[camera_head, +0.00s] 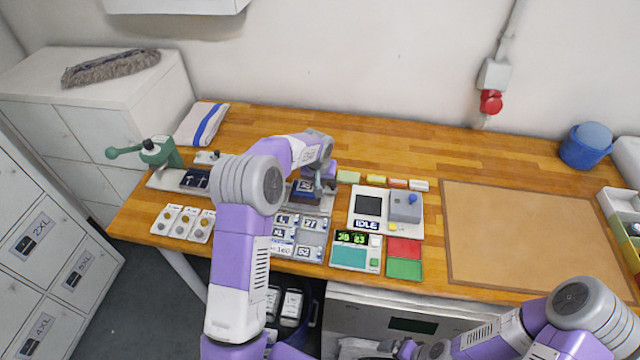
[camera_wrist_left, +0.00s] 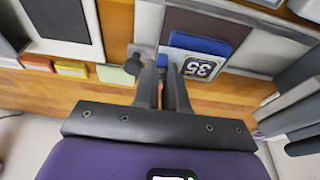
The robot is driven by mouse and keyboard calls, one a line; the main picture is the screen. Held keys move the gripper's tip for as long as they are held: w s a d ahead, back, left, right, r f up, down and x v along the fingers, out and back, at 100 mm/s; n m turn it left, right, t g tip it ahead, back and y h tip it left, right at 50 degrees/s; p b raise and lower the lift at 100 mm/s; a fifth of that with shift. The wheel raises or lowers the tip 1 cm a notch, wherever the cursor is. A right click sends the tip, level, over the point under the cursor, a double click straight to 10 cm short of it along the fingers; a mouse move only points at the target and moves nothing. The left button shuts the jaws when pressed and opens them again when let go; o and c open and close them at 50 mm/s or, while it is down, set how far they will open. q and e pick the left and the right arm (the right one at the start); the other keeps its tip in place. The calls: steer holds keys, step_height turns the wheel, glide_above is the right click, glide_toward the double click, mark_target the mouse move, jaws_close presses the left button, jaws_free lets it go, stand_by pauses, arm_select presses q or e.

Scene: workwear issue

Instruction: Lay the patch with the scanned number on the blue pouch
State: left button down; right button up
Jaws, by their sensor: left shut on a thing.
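My left gripper (camera_head: 322,186) is low over the grey tray in the head view. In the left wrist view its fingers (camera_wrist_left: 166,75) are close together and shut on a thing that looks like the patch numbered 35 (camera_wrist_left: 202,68). The exact grip is hidden. This dark patch with a white frame also shows beside the fingers in the head view (camera_head: 306,187). A flat blue piece, seemingly the blue pouch (camera_wrist_left: 200,43), lies right against or under the patch; I cannot tell whether they touch. My right arm is at the lower right; its gripper cannot be made out.
Several number patches (camera_head: 310,223) lie in the grey tray. Right of it stand a device reading IDLE (camera_head: 368,225), a panel with green digits (camera_head: 352,238), and red (camera_head: 404,248) and green (camera_head: 404,268) pads. A green press (camera_head: 158,152) stands left. The brown mat (camera_head: 530,235) is bare.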

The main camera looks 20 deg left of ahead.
arm_select(q)
steer(key=shift+f, duration=0.6)
steer(key=c, duration=1.6)
jaws_free()
steer(key=shift+f, duration=0.2)
steer(key=shift+c, duration=0.2)
steer(key=o, duration=0.5)
steer(key=shift+c, duration=0.2)
steer(key=shift+r, duration=0.1)
steer(key=shift+r, duration=0.5)
steer(key=v, duration=1.1)
steer(key=shift+s, duration=0.15)
